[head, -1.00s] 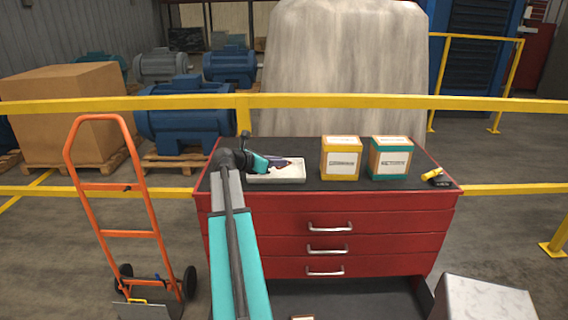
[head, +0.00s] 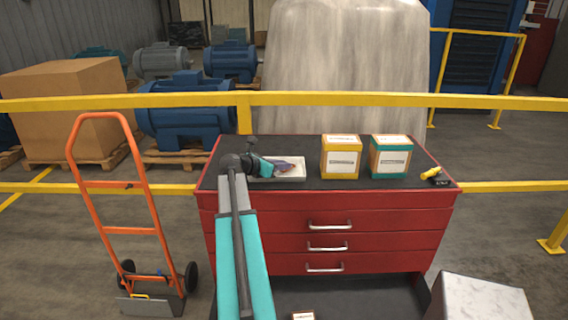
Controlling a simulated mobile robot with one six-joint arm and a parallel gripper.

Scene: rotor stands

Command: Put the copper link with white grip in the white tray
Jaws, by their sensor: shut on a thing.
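The white tray (head: 293,178) lies on the dark top of the red drawer cabinet, left of the two boxes. My gripper (head: 284,168) is over the tray, reaching in from the left. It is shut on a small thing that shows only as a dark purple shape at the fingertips. I cannot make out copper or a white grip on it. Whether it touches the tray floor cannot be told. My arm and gripper hide the tray's left part.
A yellow box (head: 341,158) and a teal box (head: 390,158) stand right of the tray. A yellow-and-black tool (head: 432,174) lies near the right edge of the red cabinet (head: 385,230). A yellow rail (head: 480,104) runs behind. An orange hand truck (head: 122,234) stands at left.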

